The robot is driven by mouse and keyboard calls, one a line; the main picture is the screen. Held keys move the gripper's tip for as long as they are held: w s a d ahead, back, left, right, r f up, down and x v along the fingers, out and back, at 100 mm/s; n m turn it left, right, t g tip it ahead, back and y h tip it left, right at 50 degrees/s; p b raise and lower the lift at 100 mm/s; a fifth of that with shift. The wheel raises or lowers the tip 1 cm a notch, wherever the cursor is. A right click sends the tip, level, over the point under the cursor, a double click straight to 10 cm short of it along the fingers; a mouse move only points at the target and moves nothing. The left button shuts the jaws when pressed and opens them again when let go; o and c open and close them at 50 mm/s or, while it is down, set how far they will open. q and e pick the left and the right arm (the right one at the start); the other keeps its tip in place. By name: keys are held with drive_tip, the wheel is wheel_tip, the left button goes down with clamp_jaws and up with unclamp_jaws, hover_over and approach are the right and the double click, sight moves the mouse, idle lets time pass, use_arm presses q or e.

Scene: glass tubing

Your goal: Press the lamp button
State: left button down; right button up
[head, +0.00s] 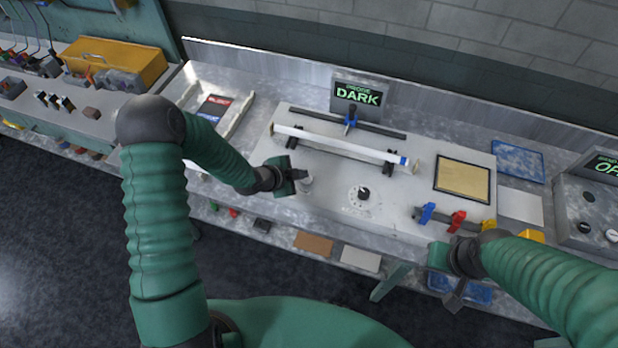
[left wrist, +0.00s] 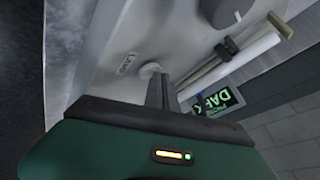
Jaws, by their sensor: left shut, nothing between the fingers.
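A pale round button (head: 307,184), which I take for the lamp button, stands on the light grey bench panel (head: 325,200). My left gripper (head: 302,175) is shut and empty, with its fingertips right at this button. In the left wrist view the shut fingers (left wrist: 156,88) reach to the button (left wrist: 150,70) and partly overlap it. I cannot tell whether they touch it. A small printed label (left wrist: 127,63) lies beside it. A sign (head: 358,96) behind the panel reads DARK. My right gripper (head: 455,298) hangs by the bench's front edge, and its opening is unclear.
A white tube (head: 340,144) lies across dark supports behind the button. A black dial knob (head: 363,193) is to the right. Blue and red clamps (head: 457,221) stand near the right front. A framed tan plate (head: 463,180) and a grey instrument box (head: 590,215) are farther right.

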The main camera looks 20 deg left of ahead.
sight(305, 181)
use_arm(q)
drive_tip(key=shift+a+f, duration=0.15)
drive_tip(key=shift+a, duration=0.35)
drive_tip(key=shift+d+r, duration=0.1)
drive_tip(key=shift+r, duration=0.2)
drive_tip(key=shift+d+r+p, duration=0.3)
drive_tip(key=shift+d+r, duration=0.15)
drive_tip(key=shift+d, duration=0.7)
drive_tip(key=shift+a+r+p, duration=0.2)
drive_tip(key=shift+r+p, duration=0.1)
drive_tip(key=shift+r, duration=0.15)
wheel_tip(305, 181, up, 5)
drive_tip(key=p, duration=0.4)
drive_tip(key=shift+r, duration=0.1)
use_arm(e)
drive_tip(key=v, duration=0.2)
drive_tip(key=w+v, duration=0.1)
drive_tip(key=v, duration=0.2)
drive_tip(key=shift+a, duration=0.2)
